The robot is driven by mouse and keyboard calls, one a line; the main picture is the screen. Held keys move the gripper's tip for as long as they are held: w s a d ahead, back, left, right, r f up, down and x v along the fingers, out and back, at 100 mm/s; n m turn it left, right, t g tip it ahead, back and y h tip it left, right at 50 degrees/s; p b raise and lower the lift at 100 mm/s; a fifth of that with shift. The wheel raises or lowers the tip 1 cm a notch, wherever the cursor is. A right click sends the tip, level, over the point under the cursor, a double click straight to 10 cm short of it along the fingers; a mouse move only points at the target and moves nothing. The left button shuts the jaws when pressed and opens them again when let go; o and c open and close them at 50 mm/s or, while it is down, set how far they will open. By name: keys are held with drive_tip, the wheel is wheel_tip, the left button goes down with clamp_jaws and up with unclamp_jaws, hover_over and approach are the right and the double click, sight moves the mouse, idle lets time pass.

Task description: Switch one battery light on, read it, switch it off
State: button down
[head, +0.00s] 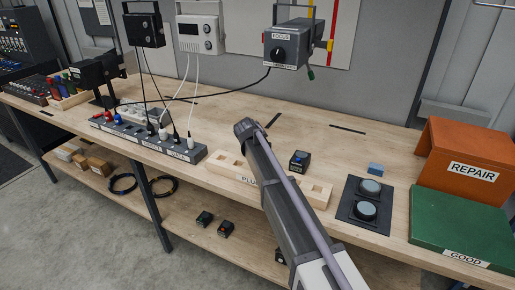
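The far puck (370,187) and the near puck (365,210) are apart, and neither shows a clear glow. A small black box with a blue top (299,160) stands left of the mat. My arm rises from the bottom edge across the bench front, left of the mat.
An orange REPAIR box (445,160) and a green GOOD box (455,225) stand at the right. A power strip (150,140) with plugs and cables is at the left. A FOCUS lamp (292,48) hangs above the bench.

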drive_tip(key=shift+f, duration=0.4)
drive_tip(key=shift+r, duration=0.1)
drive_tip(key=shift+r+p, duration=0.35)
drive_tip(key=shift+r, duration=0.1)
wheel_tip(320, 180, up, 6)
drive_tip(key=p, duration=0.6)
